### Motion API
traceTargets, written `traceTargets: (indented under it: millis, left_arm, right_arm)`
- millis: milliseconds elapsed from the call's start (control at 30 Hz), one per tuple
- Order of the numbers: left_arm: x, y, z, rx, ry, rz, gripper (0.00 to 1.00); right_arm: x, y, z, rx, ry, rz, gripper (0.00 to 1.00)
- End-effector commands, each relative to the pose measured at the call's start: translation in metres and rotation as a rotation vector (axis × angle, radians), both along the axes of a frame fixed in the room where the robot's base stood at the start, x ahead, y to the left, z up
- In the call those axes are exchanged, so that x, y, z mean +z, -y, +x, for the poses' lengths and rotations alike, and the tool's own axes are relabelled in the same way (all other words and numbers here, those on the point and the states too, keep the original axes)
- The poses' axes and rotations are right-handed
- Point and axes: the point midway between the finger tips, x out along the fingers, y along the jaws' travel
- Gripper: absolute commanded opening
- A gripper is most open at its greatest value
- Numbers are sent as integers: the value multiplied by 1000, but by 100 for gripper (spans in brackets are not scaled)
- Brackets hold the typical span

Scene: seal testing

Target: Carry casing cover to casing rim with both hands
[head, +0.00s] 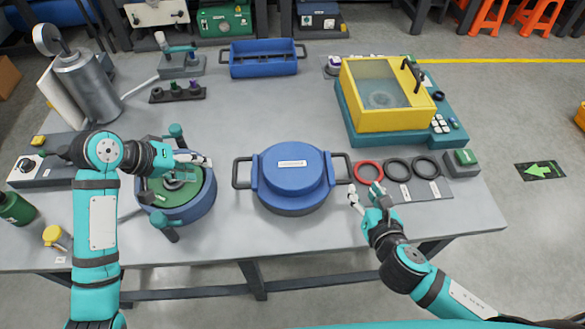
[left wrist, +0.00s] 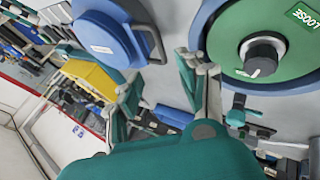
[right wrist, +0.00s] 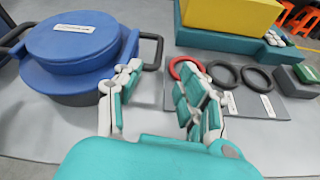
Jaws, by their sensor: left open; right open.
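The blue round casing cover (head: 292,168) with a dark loop handle on each side sits on a round base in the middle of the table. It also shows in the left wrist view (left wrist: 100,35) and the right wrist view (right wrist: 75,45). To its left is a round blue casing (head: 196,212) with a green top marked "LOOSE" (left wrist: 275,35) and a knob. My left gripper (head: 203,162) is open and empty above that casing, left of the cover's left handle. My right gripper (head: 364,192) is open and empty, just right of and nearer than the cover's right handle (right wrist: 152,50).
A red ring (head: 368,172) and two black rings lie on a grey mat (head: 432,208) right of the cover. A yellow tank (head: 385,100) on a teal base stands behind them. A blue tray (head: 263,60) is at the back. The table between tray and cover is clear.

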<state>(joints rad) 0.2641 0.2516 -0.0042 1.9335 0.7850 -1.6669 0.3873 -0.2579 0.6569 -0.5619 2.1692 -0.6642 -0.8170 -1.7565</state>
Motion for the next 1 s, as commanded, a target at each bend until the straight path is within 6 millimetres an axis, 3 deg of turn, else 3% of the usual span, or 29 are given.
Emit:
traceTargets:
  millis: [533,700,1000]
  left_arm:
    - [-82,55,38,-2,-3,0,40]
    - [-96,63,46,-1,0,0,40]
    - [-101,67,48,-1,1,2,40]
  right_arm:
    - [-39,-3,98,-1,1,2,40]
    - [-46,-3,115,-1,0,2,40]
    - [-49,-3,121,1,-1,1,40]
